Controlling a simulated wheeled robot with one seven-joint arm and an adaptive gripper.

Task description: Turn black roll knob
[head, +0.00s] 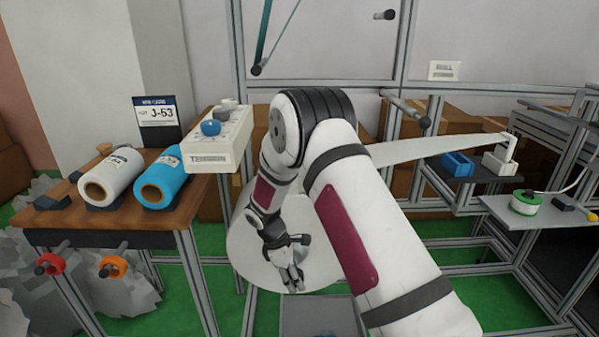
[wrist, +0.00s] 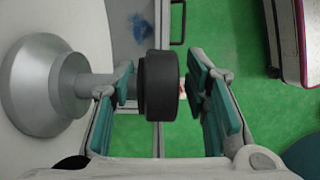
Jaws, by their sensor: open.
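The black roll knob (wrist: 158,85) is a short dark cylinder on a grey shaft (wrist: 92,86) in the wrist view. The shaft leads left to a grey round hub (wrist: 38,85) on the white roll (wrist: 15,122). My gripper (wrist: 162,72) is open, with one teal-padded finger on each side of the knob. The left finger is beside the shaft, and a gap shows between knob and right finger. Contact is hard to judge.
At left, a wooden table (head: 150,218) holds a white roll (head: 112,178) and a blue roll (head: 165,178). Red (head: 51,264) and orange (head: 113,267) knobs are below its front edge. A control box (head: 220,145) and metal frame stand near my arm. Green floor shows below.

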